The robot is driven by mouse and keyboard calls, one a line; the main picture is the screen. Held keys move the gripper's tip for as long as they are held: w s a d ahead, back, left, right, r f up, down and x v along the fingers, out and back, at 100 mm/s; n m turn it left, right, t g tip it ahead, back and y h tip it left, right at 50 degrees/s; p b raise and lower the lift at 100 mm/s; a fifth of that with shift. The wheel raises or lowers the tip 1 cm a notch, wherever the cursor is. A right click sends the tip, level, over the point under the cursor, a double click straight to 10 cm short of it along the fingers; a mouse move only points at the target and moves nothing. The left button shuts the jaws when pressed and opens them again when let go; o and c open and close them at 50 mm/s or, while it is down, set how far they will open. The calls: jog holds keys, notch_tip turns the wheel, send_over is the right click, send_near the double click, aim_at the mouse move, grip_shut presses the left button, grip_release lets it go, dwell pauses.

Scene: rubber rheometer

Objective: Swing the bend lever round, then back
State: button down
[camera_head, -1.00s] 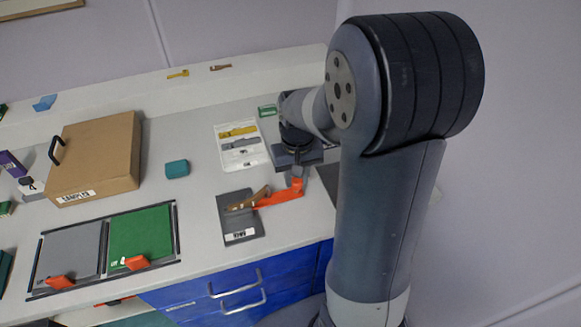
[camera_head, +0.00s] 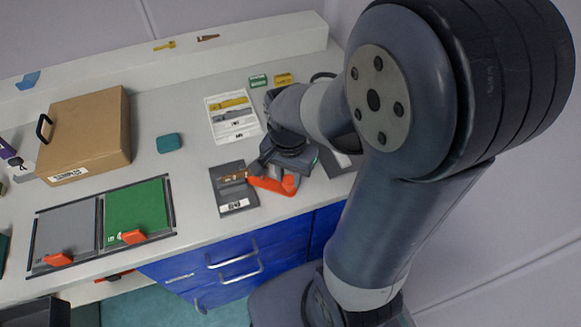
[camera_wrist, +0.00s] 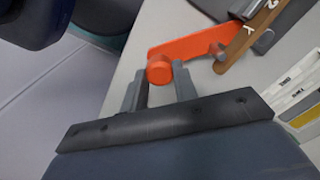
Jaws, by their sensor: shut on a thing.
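The bend lever (camera_head: 268,185) is an orange bar on a dark grey base plate (camera_head: 236,207) with a white label. In the head view it points right and slightly toward the bench's front edge. A brown strip (camera_head: 232,178) lies on the plate at the lever's inner end; it also shows in the wrist view (camera_wrist: 246,38). My gripper (camera_head: 289,181) is at the lever's outer end. In the wrist view its fingers (camera_wrist: 160,86) stand either side of the lever's round orange knob (camera_wrist: 159,69) and are shut on it. The fingertips' contact is partly hidden.
A white card with yellow and grey pieces (camera_head: 226,130) lies behind the plate. Left are a teal block (camera_head: 169,143), a brown box (camera_head: 88,130) and a green panel (camera_head: 137,212) with an orange tab. Blue drawers (camera_head: 215,268) are below the front edge.

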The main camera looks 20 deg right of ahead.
jog(key=shift+s+a, duration=0.15)
dwell(0.3)
jog(key=c, duration=1.1)
grip_release()
notch_tip(320, 180, up, 11)
jog(key=shift+p, duration=0.4)
jog(key=shift+f, duration=0.15)
notch_tip(320, 180, down, 11)
jog(key=shift+r+b, duration=0.1)
jog(key=shift+b, duration=0.35)
